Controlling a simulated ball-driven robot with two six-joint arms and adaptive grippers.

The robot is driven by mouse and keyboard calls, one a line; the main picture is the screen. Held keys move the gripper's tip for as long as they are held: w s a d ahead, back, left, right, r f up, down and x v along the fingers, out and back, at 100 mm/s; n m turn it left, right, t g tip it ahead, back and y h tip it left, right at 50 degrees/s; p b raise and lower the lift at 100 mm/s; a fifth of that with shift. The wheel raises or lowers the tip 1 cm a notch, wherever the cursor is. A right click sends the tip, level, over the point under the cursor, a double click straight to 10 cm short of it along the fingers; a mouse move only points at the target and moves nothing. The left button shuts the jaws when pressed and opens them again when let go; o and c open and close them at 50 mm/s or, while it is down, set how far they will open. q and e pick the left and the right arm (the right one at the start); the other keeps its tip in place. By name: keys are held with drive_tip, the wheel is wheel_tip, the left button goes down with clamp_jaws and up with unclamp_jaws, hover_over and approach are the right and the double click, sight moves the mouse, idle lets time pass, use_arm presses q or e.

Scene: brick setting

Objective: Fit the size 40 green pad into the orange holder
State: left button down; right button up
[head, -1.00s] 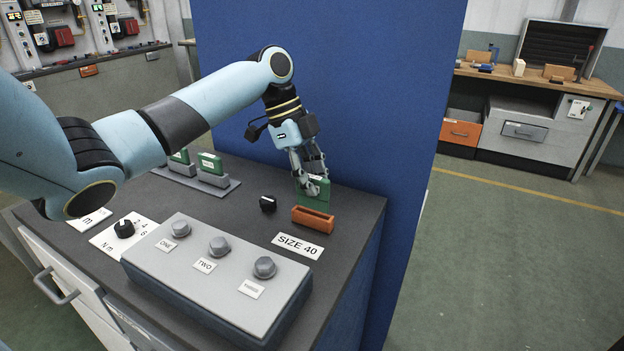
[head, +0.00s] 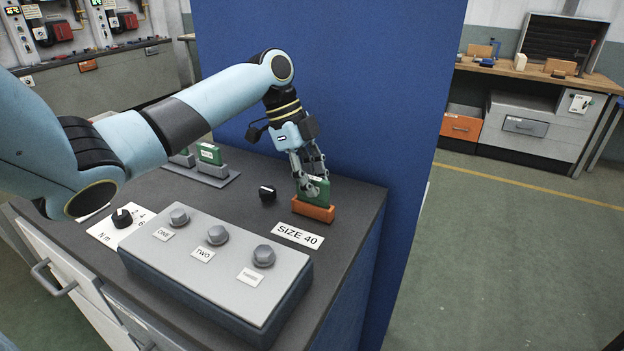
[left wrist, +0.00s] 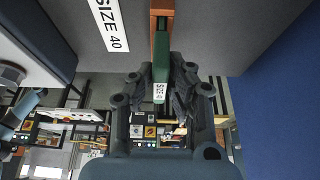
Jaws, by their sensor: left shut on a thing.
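The green pad (head: 319,190) stands upright at the orange holder (head: 313,209), its lower edge at the holder's top. I cannot tell how deep it sits. My left gripper (head: 309,184) is shut on the pad from above, its fingers covering part of it. In the left wrist view the green pad (left wrist: 161,60) shows its size label between the fingers of my left gripper (left wrist: 165,95), and the orange holder (left wrist: 162,8) is at the top edge, in line with the pad. The "SIZE 40" label (head: 298,235) lies in front of the holder. My right gripper is not in view.
A grey rack (head: 205,171) with other green pads stands at the back left. A black knob (head: 267,193) is just left of the holder. A grey box with several bolts (head: 215,250) fills the front. A blue panel (head: 340,90) rises close behind the gripper.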

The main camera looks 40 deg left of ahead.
use_arm(q)
drive_tip(key=shift+f+b, duration=0.35)
drive_tip(key=shift+f, duration=0.35)
drive_tip(key=c, duration=0.8)
unclamp_jaws()
drive_tip(key=shift+c, duration=0.2)
drive_tip(key=shift+r, duration=0.1)
wheel_tip(320, 180, up, 4)
drive_tip(key=p, duration=0.4)
drive_tip(key=shift+r+p, duration=0.7)
drive_tip(key=shift+r, duration=0.3)
drive_tip(key=shift+d+f, duration=0.1)
